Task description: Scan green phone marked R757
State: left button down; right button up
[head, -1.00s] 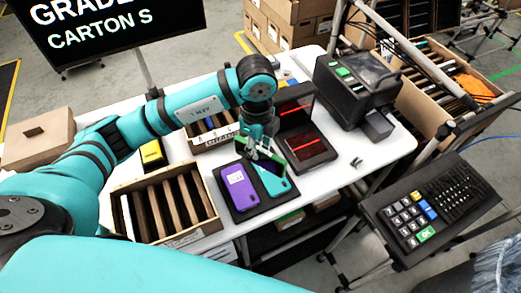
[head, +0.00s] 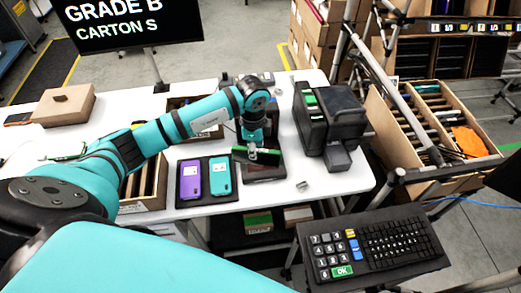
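My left gripper (head: 254,148) is shut on a dark-faced phone with a green edge (head: 268,157). It holds the phone over the black scanner (head: 263,173), whose base shows below it. I cannot tell whether phone and scanner touch. No R757 mark is readable on the phone. A purple phone (head: 190,179) and a teal phone (head: 220,175), each with a white label, lie side by side in a black tray (head: 207,204). My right gripper is not in view.
A black boxy machine (head: 328,118) stands right of the scanner. A slotted carton (head: 142,199) is left of the tray. A lidded cardboard box (head: 64,105) sits at the back left. A keypad (head: 372,246) is at front right. A screen (head: 108,20) reads "GRADE B, CARTON S".

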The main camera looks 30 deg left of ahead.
pick_arm(q)
jog(key=w+a+f+b, duration=0.3)
jog(key=f+b, duration=0.1)
jog(key=b, duration=0.1)
jog(key=shift+w+f, duration=0.25)
jog(key=shift+w, duration=0.05)
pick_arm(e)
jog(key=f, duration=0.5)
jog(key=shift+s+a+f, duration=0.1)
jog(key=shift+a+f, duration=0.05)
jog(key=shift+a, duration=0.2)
pick_arm(q)
notch_tip(320, 180, up, 5)
jog(key=p, duration=0.3)
jog(key=shift+p, duration=0.4)
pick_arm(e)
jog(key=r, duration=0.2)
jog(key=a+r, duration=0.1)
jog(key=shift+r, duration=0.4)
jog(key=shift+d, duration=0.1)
